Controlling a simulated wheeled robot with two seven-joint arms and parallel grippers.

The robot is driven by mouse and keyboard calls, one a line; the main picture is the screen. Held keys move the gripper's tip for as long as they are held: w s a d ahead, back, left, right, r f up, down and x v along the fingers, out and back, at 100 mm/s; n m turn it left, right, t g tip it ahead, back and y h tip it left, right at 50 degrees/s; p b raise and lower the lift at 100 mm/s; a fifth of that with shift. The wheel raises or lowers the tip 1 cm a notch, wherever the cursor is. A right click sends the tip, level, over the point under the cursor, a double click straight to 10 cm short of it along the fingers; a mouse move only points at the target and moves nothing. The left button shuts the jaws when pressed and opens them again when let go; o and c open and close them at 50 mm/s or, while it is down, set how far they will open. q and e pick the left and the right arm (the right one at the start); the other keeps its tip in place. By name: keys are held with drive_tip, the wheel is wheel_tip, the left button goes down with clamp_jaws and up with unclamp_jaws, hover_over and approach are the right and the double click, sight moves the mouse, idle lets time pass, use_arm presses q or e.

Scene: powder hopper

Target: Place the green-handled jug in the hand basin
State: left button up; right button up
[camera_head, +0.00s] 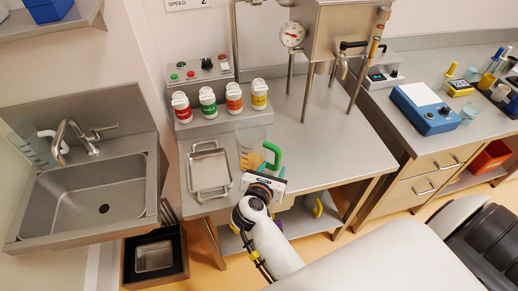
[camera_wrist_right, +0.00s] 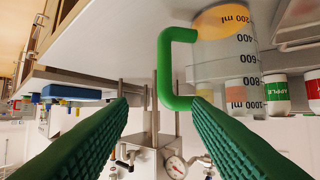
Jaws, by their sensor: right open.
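The green-handled jug (camera_head: 251,139) stands upright on the steel bench, clear, with some orange contents at its bottom. In the right wrist view the jug (camera_wrist_right: 228,58) appears inverted, with volume marks and its green handle (camera_wrist_right: 166,70) near the fingers. My right gripper (camera_head: 265,180) is at the jug's near side. Its green fingers (camera_wrist_right: 160,108) are spread apart, with the handle by the right-hand finger; I cannot tell whether they touch. The hand basin (camera_head: 85,195) is the steel sink at the left, and its bowl looks empty. My left gripper is not in view.
A steel tray (camera_head: 209,170) lies just left of the jug. Several white bottles (camera_head: 208,100) stand on a shelf behind. A hopper (camera_head: 330,45) on legs rises at the bench's back. The basin's tap (camera_head: 72,140) stands at its back. A dark bin (camera_head: 155,257) sits low between.

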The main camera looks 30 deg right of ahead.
sight(278, 157)
drive_tip(key=x, duration=0.2)
drive_tip(key=b+x, duration=0.1)
drive_tip(key=a+x, duration=0.1)
drive_tip(key=x, duration=0.1)
drive_tip(key=shift+w+d+f+b, duration=0.25)
drive_tip(key=shift+w+f+b, duration=0.1)
drive_tip(key=shift+w, duration=0.25)
drive_tip(key=shift+w+d, duration=0.1)
drive_tip(key=shift+d, duration=0.15)
drive_tip(key=b+x, duration=0.1)
drive_tip(key=x, duration=0.2)
drive_tip(key=shift+s+d, duration=0.1)
drive_tip(key=shift+s, duration=0.1)
drive_tip(key=shift+b+x, duration=0.7)
drive_tip(key=shift+x, duration=0.55)
drive_tip(key=shift+w+d+f, duration=0.1)
drive_tip(key=shift+w, duration=0.1)
drive_tip(key=shift+s, duration=0.1)
drive_tip(key=c, duration=0.4)
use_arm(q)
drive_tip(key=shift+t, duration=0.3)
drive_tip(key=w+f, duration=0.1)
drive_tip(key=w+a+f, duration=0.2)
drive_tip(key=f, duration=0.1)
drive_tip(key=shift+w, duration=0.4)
use_arm(e)
clamp_jaws()
